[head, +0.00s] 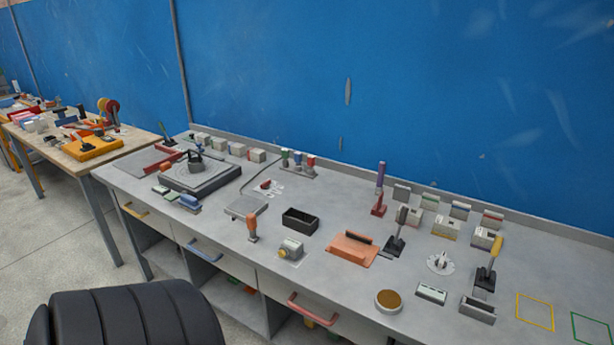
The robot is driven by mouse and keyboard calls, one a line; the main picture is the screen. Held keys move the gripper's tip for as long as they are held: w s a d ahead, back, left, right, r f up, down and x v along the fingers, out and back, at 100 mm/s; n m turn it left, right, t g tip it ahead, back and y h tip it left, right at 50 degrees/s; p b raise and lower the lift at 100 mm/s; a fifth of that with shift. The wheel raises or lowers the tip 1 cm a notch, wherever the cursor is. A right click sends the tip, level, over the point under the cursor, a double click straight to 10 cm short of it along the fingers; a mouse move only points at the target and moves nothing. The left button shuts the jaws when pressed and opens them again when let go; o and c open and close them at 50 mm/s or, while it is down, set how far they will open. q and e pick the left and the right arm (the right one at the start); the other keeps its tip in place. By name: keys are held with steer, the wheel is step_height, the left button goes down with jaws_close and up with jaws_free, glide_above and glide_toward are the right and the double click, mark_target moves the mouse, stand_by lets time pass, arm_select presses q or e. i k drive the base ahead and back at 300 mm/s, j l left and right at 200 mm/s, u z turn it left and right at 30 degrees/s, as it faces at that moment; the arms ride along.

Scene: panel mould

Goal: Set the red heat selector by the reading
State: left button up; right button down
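A small red piece (266,184) with several white marks around it lies on the bench, left of centre; it may be the red heat selector, but its setting is too small to read. A red-based lever with a purple handle (379,184) stands upright further right. A small grey box with a pale display (432,292) lies near the front right; I cannot make out any reading on it. A white disc with an upright middle part (440,262) lies behind that display box. Neither of my grippers is in view.
The grey bench (330,285) is crowded. It holds a black open tray (300,220), an orange plate with a dark handle (352,248), a black-handled lever (397,238), a yellow-handled lever (490,265) and a dark square platform (200,178). Yellow (534,311) and green outlines mark the right end.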

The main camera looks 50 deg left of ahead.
mark_target(265, 185)
steer(key=u, duration=1.9)
steer(key=i+j+z, duration=0.1)
steer(key=i+j, duration=0.2)
steer(key=i, duration=0.15)
